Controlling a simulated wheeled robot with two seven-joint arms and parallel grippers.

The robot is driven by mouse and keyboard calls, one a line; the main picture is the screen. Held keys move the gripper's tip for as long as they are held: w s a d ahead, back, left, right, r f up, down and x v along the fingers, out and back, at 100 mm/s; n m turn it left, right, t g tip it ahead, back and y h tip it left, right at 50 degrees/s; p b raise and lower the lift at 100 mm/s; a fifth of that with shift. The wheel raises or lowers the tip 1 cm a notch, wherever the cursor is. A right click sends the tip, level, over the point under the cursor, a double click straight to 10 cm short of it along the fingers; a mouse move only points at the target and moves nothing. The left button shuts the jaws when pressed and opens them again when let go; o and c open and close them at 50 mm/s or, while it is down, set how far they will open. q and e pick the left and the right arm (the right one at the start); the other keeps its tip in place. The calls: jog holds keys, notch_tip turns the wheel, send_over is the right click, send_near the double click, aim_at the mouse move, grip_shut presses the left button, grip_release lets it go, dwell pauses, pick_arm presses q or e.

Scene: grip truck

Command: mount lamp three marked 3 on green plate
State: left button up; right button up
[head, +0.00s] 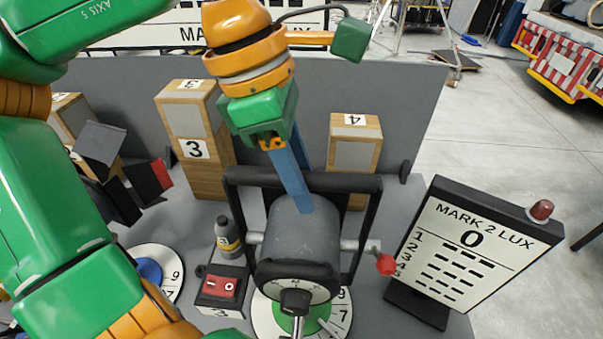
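The lamp, a dark grey drum (302,238) in a black yoke, is in the middle of the head view. It has a side rod with a red knob (386,264). I can read no number on it. The green plate (312,320) is under its front end, on a white numbered disc, and is partly hidden by the lamp. I cannot tell whether the lamp touches it. My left gripper (298,190) reaches down from above. Its blue fingers lie on either side of the yoke's top bar and appear shut on it. My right gripper is not in view.
A red switch box (221,287) and a small bottle (228,240) stand left of the lamp. A blue plate (150,270) is farther left. A "MARK 2 LUX" board (468,245) stands right. Wooden blocks marked 3 (195,125) and 4 (354,140) stand behind.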

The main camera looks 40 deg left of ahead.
pick_arm(q)
jog(key=shift+o, duration=1.2)
jog(key=shift+s+d, duration=0.1)
jog(key=v, duration=0.7)
jog(key=shift+s+r+p, duration=0.1)
jog(key=shift+r+p, duration=0.05)
jog(key=shift+p, duration=0.2)
